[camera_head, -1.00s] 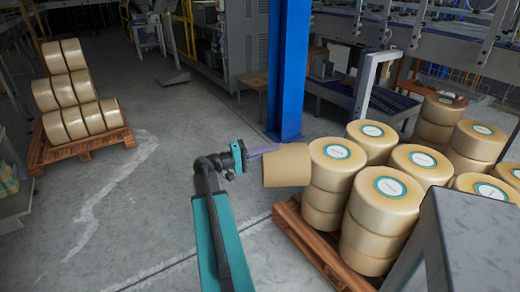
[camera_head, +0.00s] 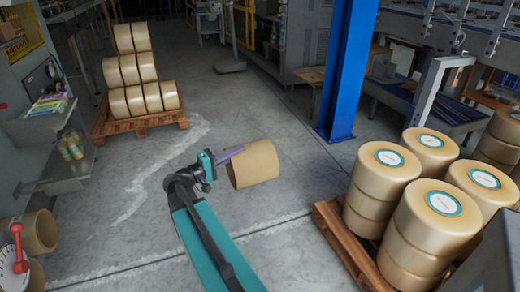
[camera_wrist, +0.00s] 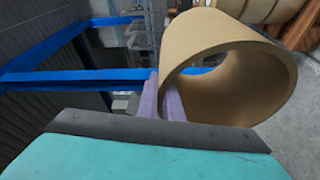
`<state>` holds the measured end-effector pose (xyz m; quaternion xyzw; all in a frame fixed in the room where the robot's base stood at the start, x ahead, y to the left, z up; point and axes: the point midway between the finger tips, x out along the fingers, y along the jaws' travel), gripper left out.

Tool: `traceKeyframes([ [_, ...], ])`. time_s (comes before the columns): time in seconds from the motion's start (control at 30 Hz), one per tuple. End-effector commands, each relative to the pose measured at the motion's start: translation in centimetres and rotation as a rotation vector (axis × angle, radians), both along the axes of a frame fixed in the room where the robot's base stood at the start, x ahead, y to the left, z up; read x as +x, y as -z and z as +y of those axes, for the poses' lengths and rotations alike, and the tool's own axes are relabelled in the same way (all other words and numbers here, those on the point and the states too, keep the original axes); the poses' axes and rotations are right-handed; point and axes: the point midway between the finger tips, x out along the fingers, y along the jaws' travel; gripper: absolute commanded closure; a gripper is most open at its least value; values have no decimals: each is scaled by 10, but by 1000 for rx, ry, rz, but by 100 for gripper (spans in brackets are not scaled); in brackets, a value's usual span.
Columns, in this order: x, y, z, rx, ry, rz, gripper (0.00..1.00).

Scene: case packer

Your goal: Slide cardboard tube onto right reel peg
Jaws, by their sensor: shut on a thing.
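The cardboard tube (camera_head: 256,164) is a wide, plain tan hollow cylinder, held in the air over the grey floor in the head view. My gripper (camera_head: 232,154) is shut on the tube's wall at its near left end. In the wrist view the tube (camera_wrist: 230,35) shows its open end and hollow inside. The purple fingers of my gripper (camera_wrist: 162,100) pinch the rim, one outside and one inside the bore. I cannot make out the right reel peg in either view.
A pallet of stacked tape rolls (camera_head: 335,232) stands at the right, another pallet (camera_head: 135,125) at the back left. A blue post (camera_head: 350,75) rises behind the tube. At the left edge are a machine with a shelf (camera_head: 45,115), a red lever (camera_head: 17,240) and a tan roll (camera_head: 40,230). Middle floor is clear.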

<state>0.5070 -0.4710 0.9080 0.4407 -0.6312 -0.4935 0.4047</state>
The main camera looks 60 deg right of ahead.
Motion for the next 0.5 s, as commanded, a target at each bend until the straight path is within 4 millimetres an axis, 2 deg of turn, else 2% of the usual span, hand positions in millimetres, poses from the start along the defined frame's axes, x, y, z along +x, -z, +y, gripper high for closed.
traceKeyframes([
  [0.03, 11, 1, 14, -2, -32, 1, 100],
  [0.2, 44, 5, 54, -1, -129, 0, 100],
  [0.5, 93, 13, 132, 0, -299, 1, 100],
])
